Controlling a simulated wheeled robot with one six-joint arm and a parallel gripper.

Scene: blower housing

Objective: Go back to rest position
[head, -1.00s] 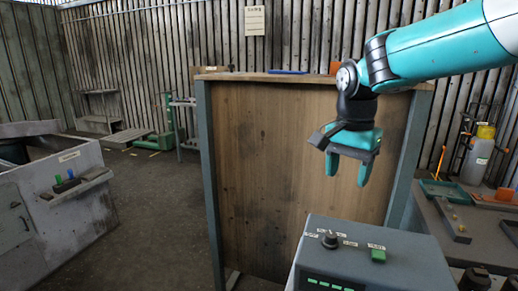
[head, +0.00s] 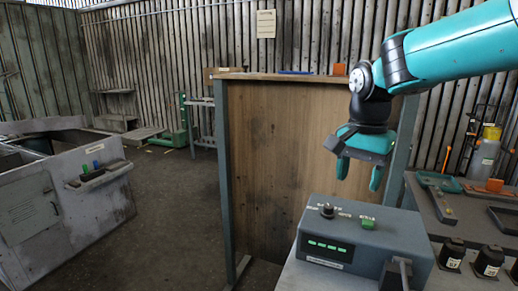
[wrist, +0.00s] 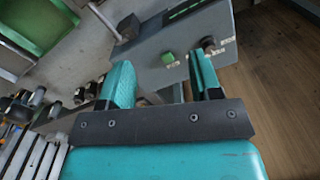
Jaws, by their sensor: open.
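My gripper (head: 359,175) is open and empty in the head view. It hangs fingers down in front of the wooden panel, above and behind the grey control box (head: 392,247). In the wrist view my gripper (wrist: 160,80) shows its two teal fingers apart with nothing between them. The control box (wrist: 175,35) lies beyond the fingertips there, with its green button (wrist: 168,57) and dark knob (wrist: 208,43). The box also carries a row of lit green indicators (head: 327,246).
The wooden panel (head: 290,165) with grey posts stands behind my gripper. A bench (head: 418,200) at right holds a green tray (head: 440,182), black-capped items (head: 488,260) and a gas cylinder (head: 484,158). A grey cabinet (head: 50,200) stands at left. The floor (head: 180,200) between is clear.

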